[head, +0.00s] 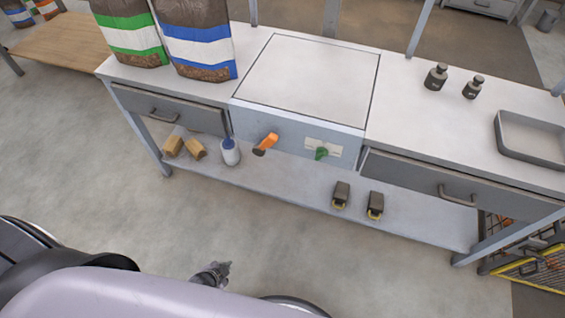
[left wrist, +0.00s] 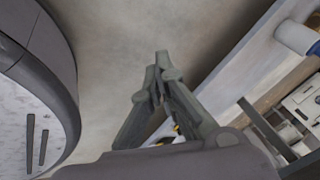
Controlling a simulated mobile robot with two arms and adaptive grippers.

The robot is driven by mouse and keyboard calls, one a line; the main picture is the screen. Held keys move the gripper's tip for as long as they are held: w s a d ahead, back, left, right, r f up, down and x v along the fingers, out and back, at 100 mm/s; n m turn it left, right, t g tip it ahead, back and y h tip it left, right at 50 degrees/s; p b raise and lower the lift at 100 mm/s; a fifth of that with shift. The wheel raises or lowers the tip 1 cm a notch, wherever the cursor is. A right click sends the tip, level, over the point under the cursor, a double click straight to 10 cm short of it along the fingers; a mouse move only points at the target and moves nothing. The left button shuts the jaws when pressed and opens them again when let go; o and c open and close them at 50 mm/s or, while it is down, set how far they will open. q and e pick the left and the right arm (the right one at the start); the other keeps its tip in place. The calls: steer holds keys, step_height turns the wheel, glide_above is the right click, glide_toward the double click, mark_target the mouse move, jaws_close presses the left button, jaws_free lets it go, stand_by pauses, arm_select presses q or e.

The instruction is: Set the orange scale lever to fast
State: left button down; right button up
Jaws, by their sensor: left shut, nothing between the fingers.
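The orange scale lever (head: 266,143) is on the front panel (head: 290,140) of the scale, left of a green lever (head: 321,153). It slants, with its orange end up to the right and a dark end at lower left. No setting label can be read. My left gripper (head: 226,268) is low in front of the bench, well short of the lever and apart from it. In the left wrist view the gripper (left wrist: 160,62) has its fingertips together with nothing between them. My right gripper is not in view.
Two pellet bags (head: 194,40) stand on the bench left of the scale plate (head: 309,75). Weights (head: 436,77) and a tray (head: 530,138) are at right. Drawers (head: 420,183) flank the panel. The lower shelf (head: 290,185) holds several items. The floor before the bench is clear.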

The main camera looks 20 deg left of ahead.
mark_target(265, 144)
arm_select(q)
steer(key=w+d+r+m+t+h+b, duration=0.1)
steer(key=w+r+m+t+b, duration=0.2)
steer(key=w+r+m, duration=0.45)
steer(key=w+d+r+m+t+h+b, duration=0.1)
steer(key=w+r+m+t+b, duration=0.2)
steer(key=w, duration=0.7)
steer(key=w+d+r+m+t+h+b, duration=0.1)
steer(key=w+d+r+m+t+b, duration=0.1)
steer(key=r, duration=0.6)
steer(key=w+d+r+m+t+h+b, duration=0.1)
steer(key=d+r+m+h+b, duration=0.1)
steer(key=d+r+m, duration=0.3)
step_height(265, 144, up, 4)
steer(key=shift+w+r+m+t+b, duration=0.1)
steer(key=shift+w+m+t+b, duration=0.3)
steer(key=shift+m+b, duration=0.25)
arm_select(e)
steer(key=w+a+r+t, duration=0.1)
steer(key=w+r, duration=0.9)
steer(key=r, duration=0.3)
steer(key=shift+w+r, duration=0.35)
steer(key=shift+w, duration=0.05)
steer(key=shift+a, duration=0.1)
